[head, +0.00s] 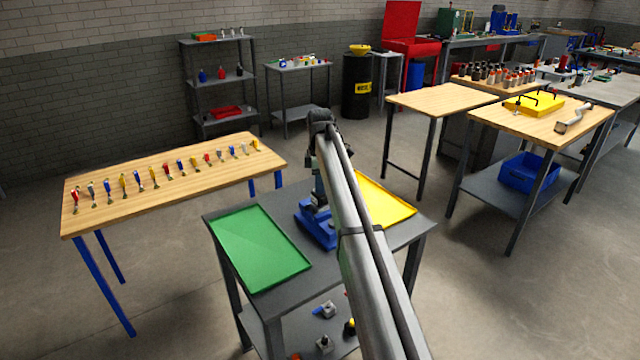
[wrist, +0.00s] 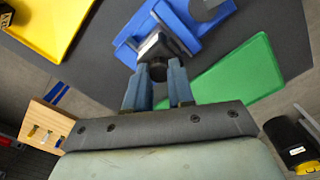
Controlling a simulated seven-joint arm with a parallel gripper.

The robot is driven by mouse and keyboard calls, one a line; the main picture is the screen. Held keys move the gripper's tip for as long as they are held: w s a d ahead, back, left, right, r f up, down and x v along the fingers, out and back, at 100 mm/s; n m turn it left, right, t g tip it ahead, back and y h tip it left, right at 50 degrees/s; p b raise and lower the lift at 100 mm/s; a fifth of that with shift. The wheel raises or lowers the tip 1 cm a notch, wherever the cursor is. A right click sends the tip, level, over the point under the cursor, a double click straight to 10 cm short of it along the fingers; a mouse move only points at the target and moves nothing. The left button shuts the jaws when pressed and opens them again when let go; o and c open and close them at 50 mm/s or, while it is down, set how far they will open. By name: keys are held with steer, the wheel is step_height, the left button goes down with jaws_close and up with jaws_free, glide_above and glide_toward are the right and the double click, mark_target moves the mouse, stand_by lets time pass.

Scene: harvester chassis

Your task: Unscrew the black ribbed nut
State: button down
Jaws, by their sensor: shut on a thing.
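My gripper (wrist: 159,78) shows in the wrist view, its two blue-grey fingers shut on the black ribbed nut (wrist: 158,70), which sits between the fingertips. The nut is small and dark here, and its ribs cannot be made out. Just beyond it is a metal block with a dark edge, held in a blue fixture (wrist: 185,25). In the head view the blue fixture (head: 313,230) stands on the dark grey table (head: 290,292), and my arm hides much of it. The nut is hidden in the head view.
A green tray (head: 258,248) lies left of the fixture and a yellow tray (head: 385,203) right of it. A wooden table (head: 165,205) with a row of small coloured items stands at left. Loose parts lie on the lower shelf. Bare floor surrounds the table.

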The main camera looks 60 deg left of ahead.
steer(key=n, duration=0.4)
steer(key=shift+n, duration=0.6)
steer(key=shift+n, duration=1.1)
steer(key=n, duration=0.3)
steer(key=shift+n, duration=0.6)
steer(key=n, duration=0.3)
steer(key=shift+n, duration=0.4)
